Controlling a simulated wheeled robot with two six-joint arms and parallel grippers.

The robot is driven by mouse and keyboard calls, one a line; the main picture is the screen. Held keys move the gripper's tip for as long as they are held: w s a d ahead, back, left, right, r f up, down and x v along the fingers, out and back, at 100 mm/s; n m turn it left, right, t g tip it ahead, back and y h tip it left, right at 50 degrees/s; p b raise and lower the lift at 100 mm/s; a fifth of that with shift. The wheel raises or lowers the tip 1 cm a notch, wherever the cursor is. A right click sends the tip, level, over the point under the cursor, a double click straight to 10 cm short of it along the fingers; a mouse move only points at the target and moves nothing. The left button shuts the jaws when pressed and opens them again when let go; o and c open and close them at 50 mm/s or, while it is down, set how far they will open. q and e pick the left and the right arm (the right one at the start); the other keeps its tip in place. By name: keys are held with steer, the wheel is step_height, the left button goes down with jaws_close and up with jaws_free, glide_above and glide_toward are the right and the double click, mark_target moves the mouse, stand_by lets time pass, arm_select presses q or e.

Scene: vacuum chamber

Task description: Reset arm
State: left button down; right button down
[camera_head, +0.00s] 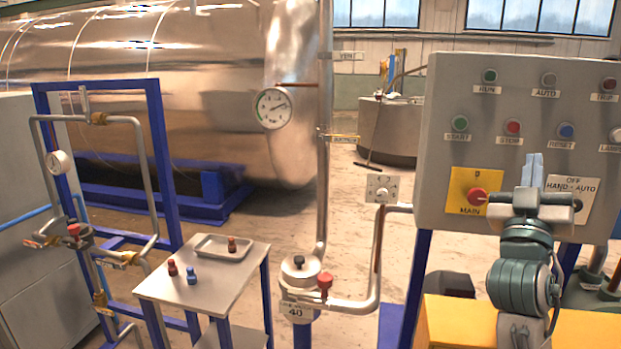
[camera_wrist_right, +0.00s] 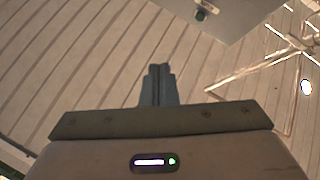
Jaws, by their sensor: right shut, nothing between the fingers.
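My right gripper (camera_head: 533,170) points upward in front of the grey control panel (camera_head: 440,130) in the head view. Its two blue-grey fingers are together with nothing between them. In the right wrist view the shut fingers (camera_wrist_right: 159,84) stand upright against the ceiling. The gripper covers part of the panel between the yellow MAIN plate (camera_head: 460,182) and the HAND-AUTO plate (camera_head: 575,207). The red MAIN knob (camera_head: 477,196) is just left of the gripper. I cannot tell whether they touch. My left gripper is not in view.
A small table (camera_head: 160,292) at lower left holds a tray (camera_head: 207,253) and red and blue pegs. A pipe with a red-handled valve (camera_head: 325,283) stands mid-view. A yellow box (camera_head: 445,325) is below the panel. The floor (camera_head: 345,230) between pipe and tank has free room.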

steer(key=s+f+n+g+y, duration=0.25)
steer(key=f+g+y, duration=0.5)
steer(key=f, duration=2.45)
steer(key=s+a+f+g+y, duration=0.2)
steer(key=s+a+f+g, duration=0.15)
steer(key=s+f, duration=0.5)
steer(key=s+a+f+g+y, duration=0.15)
steer(key=s+f+g, duration=0.25)
steer(key=s+f, duration=0.45)
steer(key=s+a+f+g+y, duration=0.2)
steer(key=s+a+f+g, duration=0.15)
steer(key=s+f, duration=0.45)
steer(key=s+d+f+g, duration=0.1)
steer(key=d+f, duration=0.1)
steer(key=f, duration=1.2)
steer(key=s+d+f+g, duration=0.1)
steer(key=s+d+f, duration=0.1)
steer(key=f, duration=1.3)
steer(key=s+f, duration=1.7)
steer(key=f, duration=0.1)
steer(key=shift+s+d, duration=0.3)
steer(key=shift+s, duration=0.1)
